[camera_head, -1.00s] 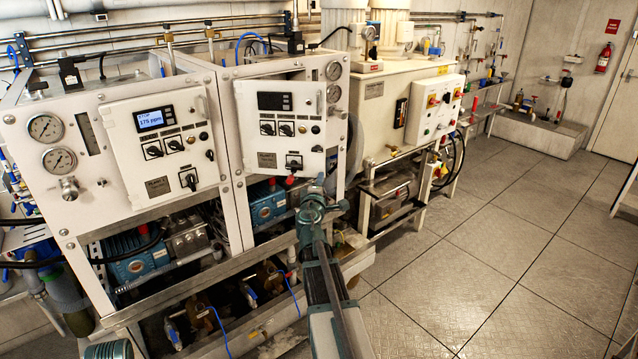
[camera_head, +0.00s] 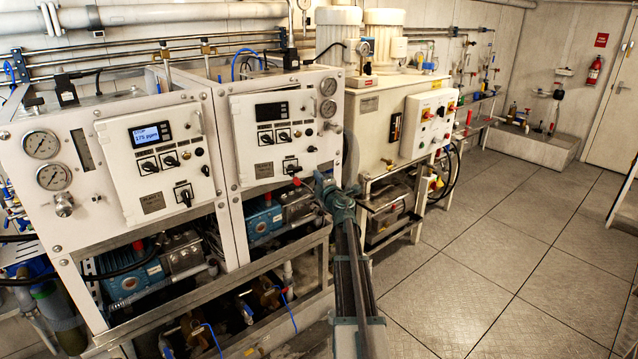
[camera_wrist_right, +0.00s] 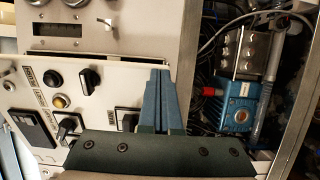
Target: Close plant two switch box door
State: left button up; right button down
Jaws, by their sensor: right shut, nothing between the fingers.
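The plant two switch box door (camera_head: 285,138) is the white panel on the right-hand unit, with a dark display and several black knobs. In the head view it lies nearly flat against the unit's face. The right wrist view shows the door (camera_wrist_right: 28,82) turned sideways, with a narrow dark gap along its edge nearest the gauges, so it looks slightly ajar. My right gripper (camera_head: 322,182) is shut and empty at the door's lower right corner. Its fingers (camera_wrist_right: 161,90) overlap the door in the wrist view; contact is unclear. My left gripper is out of view.
The left-hand unit carries a similar door (camera_head: 158,165) with a lit display. Gauges (camera_head: 328,98) sit right of the plant two door. A blue pump (camera_head: 264,220) and pipes lie below. A white control box (camera_head: 430,122) stands beyond; the floor to the right is clear.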

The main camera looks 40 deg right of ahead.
jog(key=shift+a+x, duration=0.2)
jog(key=shift+x, duration=3.8)
jog(key=shift+w, duration=0.25)
jog(key=shift+w+r, duration=0.15)
